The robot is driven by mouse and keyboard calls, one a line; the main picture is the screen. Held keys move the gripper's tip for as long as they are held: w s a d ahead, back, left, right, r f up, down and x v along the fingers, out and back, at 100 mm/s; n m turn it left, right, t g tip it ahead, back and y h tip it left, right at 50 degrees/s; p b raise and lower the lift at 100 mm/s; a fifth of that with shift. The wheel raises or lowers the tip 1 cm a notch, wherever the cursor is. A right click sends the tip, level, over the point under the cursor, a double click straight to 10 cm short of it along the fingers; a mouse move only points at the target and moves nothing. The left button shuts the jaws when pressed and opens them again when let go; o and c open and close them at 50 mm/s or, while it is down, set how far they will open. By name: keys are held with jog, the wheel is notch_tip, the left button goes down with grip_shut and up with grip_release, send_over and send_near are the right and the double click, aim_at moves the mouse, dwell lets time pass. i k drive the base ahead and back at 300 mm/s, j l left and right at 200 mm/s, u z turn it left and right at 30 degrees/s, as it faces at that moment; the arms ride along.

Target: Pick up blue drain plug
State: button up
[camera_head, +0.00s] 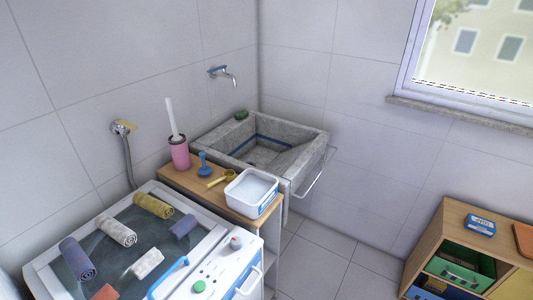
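A small blue item with a wide round base and a thin upright stem (204,171) stands on the wooden counter top (188,174); it looks like the blue drain plug. It sits between a pink cup holding a white-handled brush (180,154) and a yellow scoop-like item (219,179). Its upper and front sides show and nothing covers it. My gripper is not in this view.
A white tub (251,191) stands right of the scoop. The stone sink (212,137) is behind the counter. A washer with rolled towels (118,229) is in front. A wooden cabinet (452,220) stands right. Open floor (330,262) lies between.

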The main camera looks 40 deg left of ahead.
aim_at(205, 171)
jog(key=i+u, duration=0.1)
jog(key=i, duration=0.4)
jog(key=i+l+u, duration=0.1)
jog(key=i, duration=0.4)
jog(key=i+l+u, duration=0.1)
jog(key=i, duration=0.4)
jog(key=i+l+u, duration=0.1)
jog(key=i+u, duration=0.15)
jog(key=u, duration=0.25)
jog(key=i+l+u, duration=0.25)
jog(key=u, duration=0.2)
jog(key=i+l+u, duration=0.2)
jog(key=u, duration=0.3)
jog(key=i+l+u, duration=0.1)
jog(key=l+u, duration=0.35)
